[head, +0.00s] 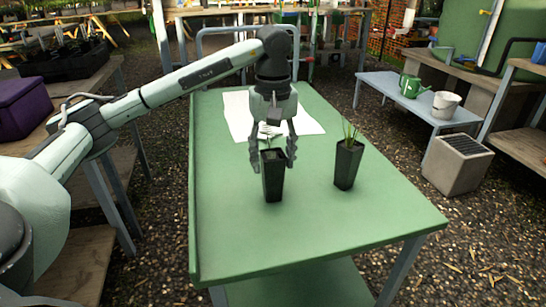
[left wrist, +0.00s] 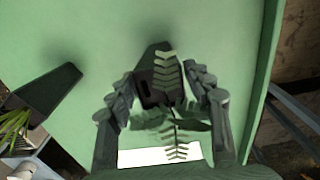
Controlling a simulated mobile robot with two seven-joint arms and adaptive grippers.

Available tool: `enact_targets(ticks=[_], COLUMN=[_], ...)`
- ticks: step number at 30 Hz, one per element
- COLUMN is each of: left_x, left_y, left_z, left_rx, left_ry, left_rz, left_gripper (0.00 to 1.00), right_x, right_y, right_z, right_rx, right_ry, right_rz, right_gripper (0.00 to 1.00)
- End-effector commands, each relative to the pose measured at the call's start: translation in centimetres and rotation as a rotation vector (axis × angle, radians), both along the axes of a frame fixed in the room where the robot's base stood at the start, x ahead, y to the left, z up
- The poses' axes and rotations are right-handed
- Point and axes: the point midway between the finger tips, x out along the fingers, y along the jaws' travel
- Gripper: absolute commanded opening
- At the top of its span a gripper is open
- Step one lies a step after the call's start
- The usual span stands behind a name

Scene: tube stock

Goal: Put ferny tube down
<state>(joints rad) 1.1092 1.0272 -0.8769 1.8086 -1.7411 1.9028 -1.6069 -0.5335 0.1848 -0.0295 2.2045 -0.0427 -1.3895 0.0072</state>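The ferny tube is a black square pot (head: 273,184) with a pale green fern frond, seen from above in the left wrist view (left wrist: 168,68). It is upright at the green table, in the middle of the head view. Whether its base touches the table top is hard to tell. My left gripper (head: 273,162) points down, with one finger on each side of the pot near its rim. In the left wrist view its fingertips (left wrist: 163,80) lie close against the pot's sides, shut on it. My right gripper is not in view.
A second black tube (head: 347,165) with grassy leaves stands to the right on the green table (head: 300,240). A white sheet (head: 240,115) lies behind my gripper. The table's front is clear. A side bench holds a green watering can (head: 411,86) and white bucket (head: 445,104).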

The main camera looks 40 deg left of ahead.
Motion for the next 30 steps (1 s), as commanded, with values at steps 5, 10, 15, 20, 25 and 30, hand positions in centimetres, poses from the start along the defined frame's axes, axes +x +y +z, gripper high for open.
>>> enact_targets(ticks=[5, 10, 15, 20, 25, 30], left_x=[0.0, 0.0, 0.1, 0.1, 0.1, 0.1], left_y=[0.0, 0.0, 0.0, 0.0, 0.1, 0.0], left_z=[0.0, 0.1, 1.5, 4.8, 9.0, 11.4], left_rx=[0.000, 0.000, 0.000, -0.001, 0.000, 0.001], left_ry=[0.000, 0.000, -0.004, -0.006, -0.006, -0.003], left_rz=[0.000, 0.000, 0.001, 0.001, 0.002, 0.000], left_gripper=[0.62, 0.62, 0.62, 0.62, 0.62, 0.62], right_x=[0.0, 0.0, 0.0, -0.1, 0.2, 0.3], right_y=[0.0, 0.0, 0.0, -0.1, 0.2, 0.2], right_z=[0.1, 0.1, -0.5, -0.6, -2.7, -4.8], right_rx=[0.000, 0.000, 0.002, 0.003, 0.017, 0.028], right_ry=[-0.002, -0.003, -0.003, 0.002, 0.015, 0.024], right_rz=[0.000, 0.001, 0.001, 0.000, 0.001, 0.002], right_gripper=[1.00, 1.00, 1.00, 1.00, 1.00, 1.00])
